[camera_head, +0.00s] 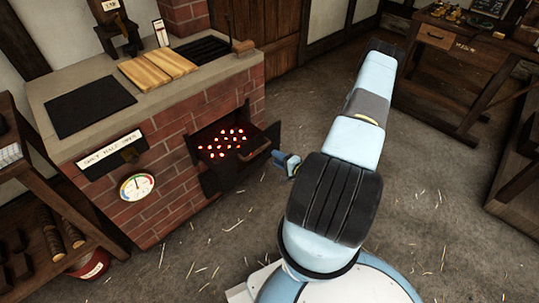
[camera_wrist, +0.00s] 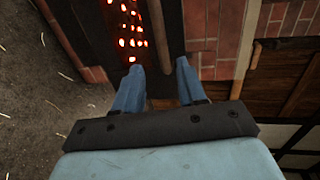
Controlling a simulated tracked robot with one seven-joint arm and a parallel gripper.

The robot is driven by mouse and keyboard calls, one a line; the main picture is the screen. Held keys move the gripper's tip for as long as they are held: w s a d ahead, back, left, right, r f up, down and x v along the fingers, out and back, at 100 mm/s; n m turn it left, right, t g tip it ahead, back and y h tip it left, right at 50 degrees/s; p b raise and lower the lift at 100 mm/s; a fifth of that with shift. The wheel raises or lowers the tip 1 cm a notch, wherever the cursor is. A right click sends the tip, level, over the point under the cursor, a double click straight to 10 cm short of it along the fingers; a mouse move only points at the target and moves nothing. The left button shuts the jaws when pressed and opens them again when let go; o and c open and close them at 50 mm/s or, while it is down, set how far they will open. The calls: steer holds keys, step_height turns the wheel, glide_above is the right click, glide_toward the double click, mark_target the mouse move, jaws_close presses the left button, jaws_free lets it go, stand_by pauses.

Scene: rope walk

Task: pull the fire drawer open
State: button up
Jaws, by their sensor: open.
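The fire drawer (camera_head: 212,172) is a dark metal drawer in the brick hearth's front, with glowing red coals showing in it. It appears to stand partly out from the bricks. A brown bar handle (camera_head: 257,153) runs along its front. In the wrist view the handle (camera_wrist: 164,35) runs up the picture, beside the glowing coals (camera_wrist: 133,28). My gripper (camera_head: 287,163) is just right of the drawer front. Its two blue fingers are apart in the wrist view (camera_wrist: 158,68), with the handle in line with the gap. I cannot tell whether they touch it.
The brick hearth (camera_head: 150,205) carries a dial gauge (camera_head: 137,187) and wooden boards (camera_head: 158,68) on top. A workbench (camera_head: 440,75) stands at the back right. The straw-strewn floor (camera_head: 200,260) before the hearth is clear.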

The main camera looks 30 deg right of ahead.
steer(key=shift+v, duration=1.7)
steer(key=w+d+r+n+g+h, duration=0.1)
steer(key=w+d+r+n+g, duration=0.3)
steer(key=r, duration=0.3)
steer(key=w+d+r+n+g+h, duration=0.2)
steer(key=w+r+n, duration=0.2)
steer(key=w+r, duration=0.2)
steer(key=s+a+r+n+g+h, duration=0.1)
steer(key=a+r+n+h, duration=0.15)
steer(key=r, duration=1.15)
steer(key=s+a+r+n+g+h, duration=0.1)
steer(key=s+a+r+h, duration=0.15)
steer(key=r, duration=1.15)
steer(key=s+a+r+n+y, duration=0.1)
steer(key=s+a+r, duration=0.6)
steer(key=s, duration=0.4)
steer(key=s+a+r+n+g+y, duration=0.1)
steer(key=s+a+r+n+y, duration=0.1)
steer(key=s+a+r, duration=0.6)
steer(key=s+r, duration=0.1)
steer(key=s, duration=0.2)
steer(key=shift+s+r, duration=0.25)
steer(key=shift+r, duration=0.1)
